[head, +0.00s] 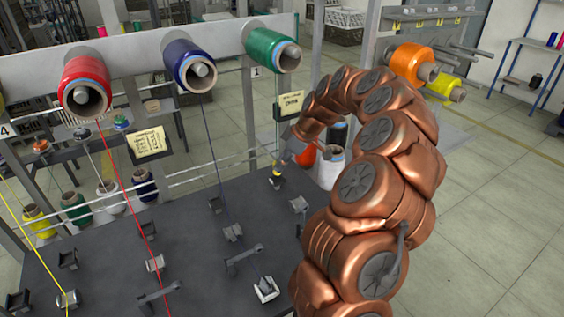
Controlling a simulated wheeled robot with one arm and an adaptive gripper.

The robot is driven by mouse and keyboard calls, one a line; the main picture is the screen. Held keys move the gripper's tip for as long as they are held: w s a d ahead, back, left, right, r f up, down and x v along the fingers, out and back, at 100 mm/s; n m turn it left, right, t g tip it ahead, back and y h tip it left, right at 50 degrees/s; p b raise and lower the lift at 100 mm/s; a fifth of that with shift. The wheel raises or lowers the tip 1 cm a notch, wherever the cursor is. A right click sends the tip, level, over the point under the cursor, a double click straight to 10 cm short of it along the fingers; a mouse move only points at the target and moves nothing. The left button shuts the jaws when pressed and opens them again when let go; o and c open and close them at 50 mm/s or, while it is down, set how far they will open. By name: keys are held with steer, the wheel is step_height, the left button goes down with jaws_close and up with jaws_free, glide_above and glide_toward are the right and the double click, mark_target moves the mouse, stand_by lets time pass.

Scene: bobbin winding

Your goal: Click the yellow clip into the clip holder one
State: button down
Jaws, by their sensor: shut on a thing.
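The yellow clip (278,170) shows as a small yellow piece at the far right part of the dark table, just below the end of my arm. My gripper (284,160) is small and partly hidden in this view; it is shut on the yellow clip. A small grey holder (276,183) lies directly under the clip; I cannot tell whether they touch. Another grey holder (299,204) stands nearer. A label "1" (256,72) hangs under the green bobbin (273,49). Which holder is clip holder one is not readable.
Red (86,84) and blue (190,65) bobbins hang left of the green one. Several holders and brackets stand on the dark table (190,260). A red thread (120,185) and a dark thread (216,150) cross it. Orange bobbin (411,62) sits behind my arm.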

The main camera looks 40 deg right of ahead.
steer(key=shift+f+b, duration=1.15)
steer(key=shift+f, duration=0.25)
steer(key=c, duration=0.9)
jaws_free()
steer(key=shift+r, duration=0.1)
steer(key=v, duration=1.2)
